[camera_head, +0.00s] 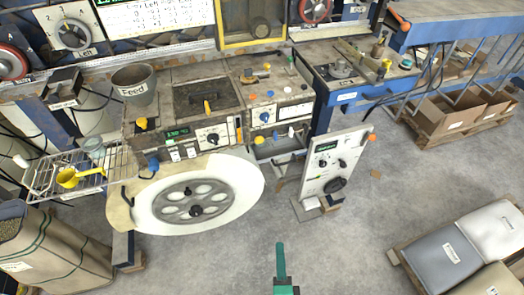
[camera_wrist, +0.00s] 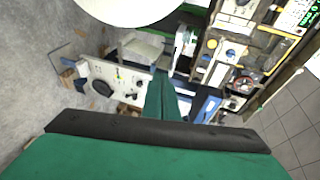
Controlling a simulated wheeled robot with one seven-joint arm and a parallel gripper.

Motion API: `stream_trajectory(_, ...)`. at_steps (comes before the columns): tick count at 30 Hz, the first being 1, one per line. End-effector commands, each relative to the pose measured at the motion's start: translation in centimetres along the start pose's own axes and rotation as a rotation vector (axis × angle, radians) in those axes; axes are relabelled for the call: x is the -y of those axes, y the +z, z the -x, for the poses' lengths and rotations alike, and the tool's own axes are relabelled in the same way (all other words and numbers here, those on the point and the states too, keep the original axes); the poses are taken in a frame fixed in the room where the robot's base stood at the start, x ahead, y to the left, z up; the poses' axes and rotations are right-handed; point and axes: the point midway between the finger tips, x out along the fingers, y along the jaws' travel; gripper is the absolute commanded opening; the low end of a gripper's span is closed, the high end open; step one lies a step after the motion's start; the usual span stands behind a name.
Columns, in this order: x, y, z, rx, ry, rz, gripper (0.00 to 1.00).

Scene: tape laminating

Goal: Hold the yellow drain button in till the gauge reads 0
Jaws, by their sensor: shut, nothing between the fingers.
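My gripper (camera_head: 281,262) is teal, shut and empty. It is low at the bottom middle of the head view, over open floor and well apart from the machine. In the wrist view its closed fingers (camera_wrist: 165,98) point toward the white panel. Several yellow parts show on the machine: a round yellow knob (camera_head: 259,139) low on the right-hand unit's front, and a yellow cap (camera_head: 141,123) on the left-hand unit. I cannot read a label that marks either as the drain button. No gauge reading can be made out; the small green display (camera_head: 177,133) is too small to read.
A large white reel (camera_head: 240,180) juts out from the machine's front. A white control panel (camera_head: 334,160) stands to its right. A wire rack (camera_head: 105,180) with a yellow scoop is at left. Sacks on a pallet (camera_head: 445,255) lie at lower right. The middle floor is clear.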

Motion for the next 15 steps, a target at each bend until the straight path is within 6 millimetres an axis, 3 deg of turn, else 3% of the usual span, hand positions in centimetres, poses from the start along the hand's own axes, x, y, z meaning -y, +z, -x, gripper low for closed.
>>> stream_trajectory(3,2.0,-0.5,-4.3,0.046,-0.027,-0.348,0.00)
stream_trajectory(9,6.7,-0.4,-10.2,0.177,-0.036,-0.925,0.00)
stream_trajectory(15,11.6,0.1,-13.8,0.325,-0.002,-1.358,0.00)
